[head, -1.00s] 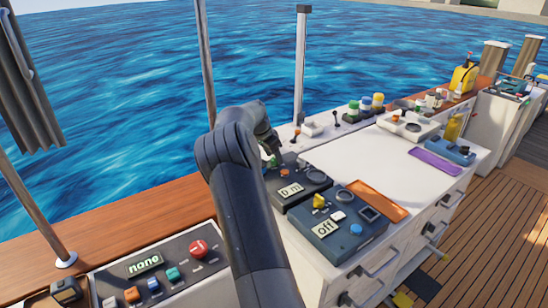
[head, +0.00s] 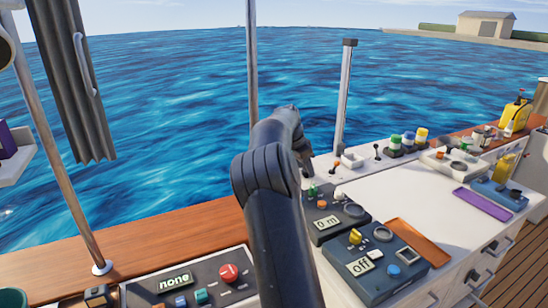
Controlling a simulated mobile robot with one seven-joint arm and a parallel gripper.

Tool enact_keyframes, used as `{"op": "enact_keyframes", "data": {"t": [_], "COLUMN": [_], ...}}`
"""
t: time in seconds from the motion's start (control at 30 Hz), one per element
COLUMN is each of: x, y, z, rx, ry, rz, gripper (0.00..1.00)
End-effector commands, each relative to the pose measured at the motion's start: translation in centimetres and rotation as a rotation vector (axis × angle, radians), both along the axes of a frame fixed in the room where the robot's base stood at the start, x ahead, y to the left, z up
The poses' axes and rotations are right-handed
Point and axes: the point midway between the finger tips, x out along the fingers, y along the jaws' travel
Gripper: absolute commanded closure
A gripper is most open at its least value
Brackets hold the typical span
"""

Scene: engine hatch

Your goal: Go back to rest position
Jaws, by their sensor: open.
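My gripper (head: 304,165) is at the end of my dark arm, which rises from the bottom middle of the head view and bends over at the top. It hangs above the back edge of the white counter, near the control box (head: 328,217) whose display looks like "0 m". My arm hides part of the gripper, and its fingers are small here. I see nothing held in it.
A blue-grey box (head: 385,280) showing "off" and a panel (head: 190,285) showing "none" flank my arm. An orange tray (head: 417,243) and a purple tray (head: 482,204) lie on the counter (head: 400,200). Two poles (head: 343,95) (head: 252,60) stand behind. Open water lies beyond.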

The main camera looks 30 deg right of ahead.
Motion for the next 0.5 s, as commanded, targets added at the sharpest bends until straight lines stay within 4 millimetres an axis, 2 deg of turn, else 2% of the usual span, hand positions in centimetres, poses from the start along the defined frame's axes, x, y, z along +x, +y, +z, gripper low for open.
{"op": "enact_keyframes", "data": {"t": [0.27, 0.37, 0.5], "x": [-0.5, -1.7, -4.1], "y": [0.5, 1.7, 4.3], "z": [0.7, 2.1, 4.4], "rx": [0.013, 0.042, 0.093], "ry": [-0.006, -0.016, -0.039], "rz": [0.018, 0.059, 0.155], "gripper": [0.47, 0.47, 0.47]}}
